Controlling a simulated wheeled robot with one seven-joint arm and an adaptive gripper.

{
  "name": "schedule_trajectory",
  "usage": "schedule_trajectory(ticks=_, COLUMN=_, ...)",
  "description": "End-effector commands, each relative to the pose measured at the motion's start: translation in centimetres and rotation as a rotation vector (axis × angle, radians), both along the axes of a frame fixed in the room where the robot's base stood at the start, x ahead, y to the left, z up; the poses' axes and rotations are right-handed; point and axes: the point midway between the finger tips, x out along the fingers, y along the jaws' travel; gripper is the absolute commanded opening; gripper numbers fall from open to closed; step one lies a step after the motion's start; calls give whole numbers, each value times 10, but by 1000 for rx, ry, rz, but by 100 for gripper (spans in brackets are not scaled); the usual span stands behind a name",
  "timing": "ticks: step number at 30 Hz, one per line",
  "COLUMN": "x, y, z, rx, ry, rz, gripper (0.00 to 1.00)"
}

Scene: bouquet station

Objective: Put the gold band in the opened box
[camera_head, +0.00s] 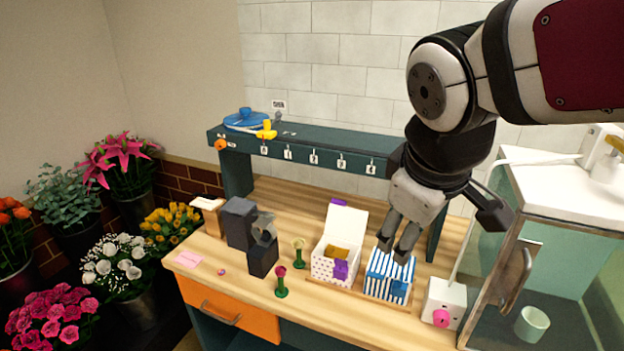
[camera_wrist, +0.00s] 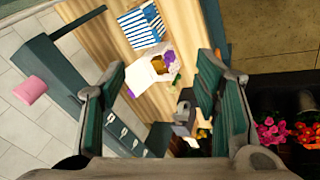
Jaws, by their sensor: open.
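The opened box (camera_head: 325,269) is white with purple dots. It stands on the table with its white lid (camera_head: 347,226) raised and purple trim at its front. A flat gold piece (camera_head: 338,253) shows inside it and looks like the gold band, though its shape is hard to make out. In the wrist view the box (camera_wrist: 143,75) shows between my fingers with the gold piece (camera_wrist: 158,65) in it. My gripper (camera_head: 396,250) is open and seems empty, above and right of the opened box, over a blue-striped box (camera_head: 385,277).
Dark blocks (camera_head: 239,223) stand farther left. A teal shelf (camera_head: 330,147) runs behind. A white device with a pink knob (camera_head: 443,303) and a glass cabinet (camera_head: 545,270) stand right.

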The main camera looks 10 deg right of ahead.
Motion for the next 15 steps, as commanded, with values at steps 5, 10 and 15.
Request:
schedule_trajectory(ticks=5, x=-43, y=8, z=7, rx=225, ry=-93, rz=-265, gripper=56)
schedule_trajectory(ticks=10, x=-66, y=15, z=7, rx=373, ry=-129, rz=-421, gripper=56)
schedule_trajectory(ticks=15, x=-72, y=18, z=6, rx=424, ry=-136, rz=-471, gripper=56)
